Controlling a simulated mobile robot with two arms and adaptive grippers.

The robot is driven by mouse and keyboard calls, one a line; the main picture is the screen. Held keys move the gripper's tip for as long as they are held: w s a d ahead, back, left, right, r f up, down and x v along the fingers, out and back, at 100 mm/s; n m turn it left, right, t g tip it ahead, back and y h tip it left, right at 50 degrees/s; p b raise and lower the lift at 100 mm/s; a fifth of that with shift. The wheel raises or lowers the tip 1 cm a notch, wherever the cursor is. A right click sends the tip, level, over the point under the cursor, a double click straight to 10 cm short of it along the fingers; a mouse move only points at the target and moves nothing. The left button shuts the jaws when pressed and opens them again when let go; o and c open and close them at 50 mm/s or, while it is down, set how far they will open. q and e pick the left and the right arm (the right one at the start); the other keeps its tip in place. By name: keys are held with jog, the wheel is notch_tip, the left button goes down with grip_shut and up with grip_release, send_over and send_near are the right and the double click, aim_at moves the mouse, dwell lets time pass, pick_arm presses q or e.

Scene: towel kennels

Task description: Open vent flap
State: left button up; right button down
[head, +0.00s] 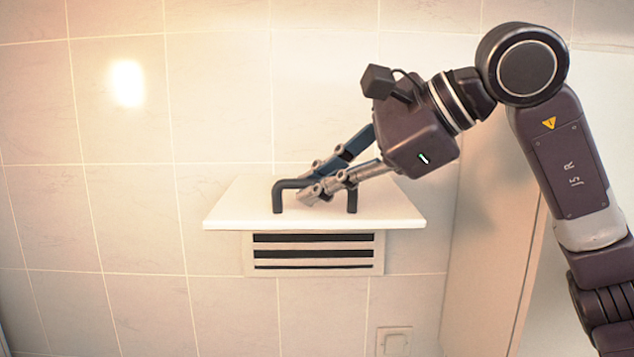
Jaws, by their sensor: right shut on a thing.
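The vent flap (240,207) is a white panel on the tiled wall. It stands out from the wall, nearly level, above a slotted vent grille (314,253) with dark horizontal slits. A dark bar handle (278,197) sits on the flap's upper face. My right gripper (308,184) comes in from the right and is shut on the handle's crossbar. Its fingers hide part of the bar. My left gripper is not in view.
A wall switch plate (394,341) is below and right of the grille. A pale upright panel (492,240) stands to the right, behind my right arm. The tiled wall (120,180) left of the flap is clear.

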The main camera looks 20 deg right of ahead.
jog(key=c, duration=2)
grip_release()
jog(key=shift+w, duration=0.1)
jog(key=shift+d, duration=0.1)
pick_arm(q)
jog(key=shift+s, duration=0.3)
pick_arm(e)
jog(key=v, duration=1.2)
